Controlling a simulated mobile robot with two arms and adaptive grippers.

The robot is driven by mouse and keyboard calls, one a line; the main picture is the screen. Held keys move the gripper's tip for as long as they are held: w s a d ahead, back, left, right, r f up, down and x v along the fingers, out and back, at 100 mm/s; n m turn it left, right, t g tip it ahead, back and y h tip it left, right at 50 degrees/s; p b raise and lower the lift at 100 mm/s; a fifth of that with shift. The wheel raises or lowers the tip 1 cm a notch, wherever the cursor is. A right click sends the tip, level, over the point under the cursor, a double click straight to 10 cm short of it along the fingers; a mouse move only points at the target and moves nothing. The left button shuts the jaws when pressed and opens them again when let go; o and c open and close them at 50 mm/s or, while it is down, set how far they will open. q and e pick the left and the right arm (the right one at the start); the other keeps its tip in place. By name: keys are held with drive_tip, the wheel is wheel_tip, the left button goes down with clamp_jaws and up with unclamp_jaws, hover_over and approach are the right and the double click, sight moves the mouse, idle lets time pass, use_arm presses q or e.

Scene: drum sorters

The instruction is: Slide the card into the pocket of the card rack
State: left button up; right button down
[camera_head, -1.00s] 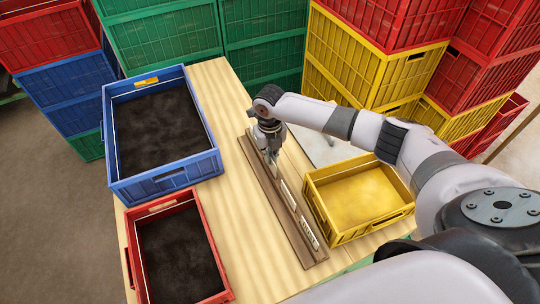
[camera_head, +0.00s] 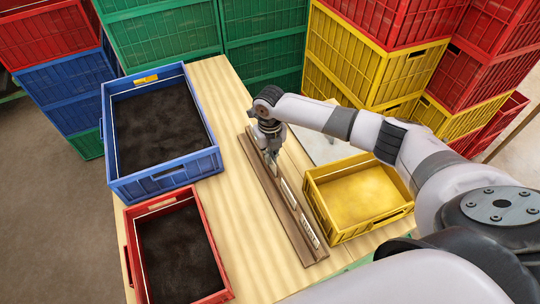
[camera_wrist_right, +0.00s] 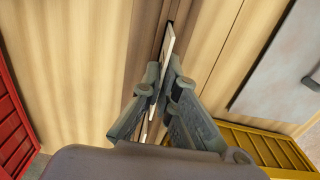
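The card rack (camera_head: 296,242) is a long brown wooden strip with a narrow groove, lying on the table; it also shows in the wrist view (camera_wrist_right: 146,32). Pale cards or labels (camera_head: 309,231) show along its near half. My right gripper (camera_head: 271,158) points down over the far half of the rack. In the wrist view my right gripper (camera_wrist_right: 163,88) is closed around a thin white card (camera_wrist_right: 168,42), which stands on edge, in line with the groove. The fingers hide its lower part, so I cannot tell how deep it sits. My left gripper is out of view.
A blue crate (camera_head: 166,182) and a red crate (camera_head: 160,207) with dark contents stand left of the rack on the wooden table (camera_head: 240,220). A yellow crate (camera_head: 345,232) stands close to its right. Stacked crates surround the far side.

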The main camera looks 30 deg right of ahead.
drive_tip(key=shift+f, duration=0.15)
drive_tip(key=c, duration=1.7)
unclamp_jaws()
drive_tip(key=shift+r+p, duration=2.8)
drive_tip(key=shift+r, duration=0.25)
drive_tip(key=shift+f, duration=0.1)
